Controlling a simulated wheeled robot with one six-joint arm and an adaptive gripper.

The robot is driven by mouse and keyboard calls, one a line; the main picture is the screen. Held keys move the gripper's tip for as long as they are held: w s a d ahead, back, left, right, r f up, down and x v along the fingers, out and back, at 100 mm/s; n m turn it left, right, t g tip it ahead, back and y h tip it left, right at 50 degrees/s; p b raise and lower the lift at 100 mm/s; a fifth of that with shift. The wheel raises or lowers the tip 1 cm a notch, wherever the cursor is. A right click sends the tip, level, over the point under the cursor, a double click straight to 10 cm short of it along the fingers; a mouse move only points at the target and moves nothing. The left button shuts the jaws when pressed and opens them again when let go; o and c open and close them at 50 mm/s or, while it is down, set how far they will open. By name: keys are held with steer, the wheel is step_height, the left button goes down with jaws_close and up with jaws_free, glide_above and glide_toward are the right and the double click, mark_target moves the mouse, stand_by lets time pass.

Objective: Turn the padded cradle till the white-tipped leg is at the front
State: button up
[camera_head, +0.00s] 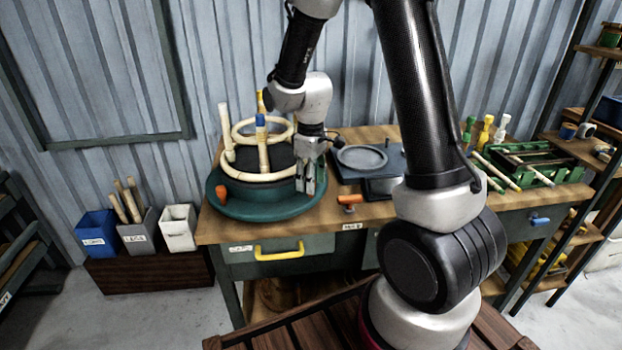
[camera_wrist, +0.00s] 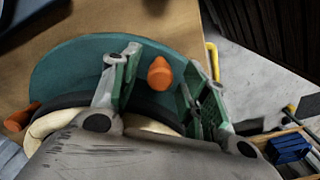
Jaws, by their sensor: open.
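The padded cradle is a round teal turntable (camera_head: 262,212) with a dark pad, at the left end of the bench. A pale rattan frame (camera_head: 272,175) with rings sits on it. Its blue-tipped leg (camera_head: 262,145) stands at the front, a yellow-tipped leg (camera_head: 260,101) at the back, and the white-tipped leg (camera_head: 226,130) at the left. One orange knob (camera_head: 221,193) is at the turntable's front left. My gripper (camera_head: 311,180) is at the right rim, pointing down. In the wrist view its open fingers (camera_wrist: 158,92) stand either side of another orange knob (camera_wrist: 159,73); contact cannot be told.
A dark device with a round plate (camera_head: 361,158) stands right of the turntable. An orange-handled item (camera_head: 349,200) lies at the bench's front edge. A green rack (camera_head: 525,163) and several coloured-tipped pieces are at the right. Bins (camera_head: 97,232) stand left of the bench.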

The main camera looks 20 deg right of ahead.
jaws_close()
steer(key=shift+d, duration=0.1)
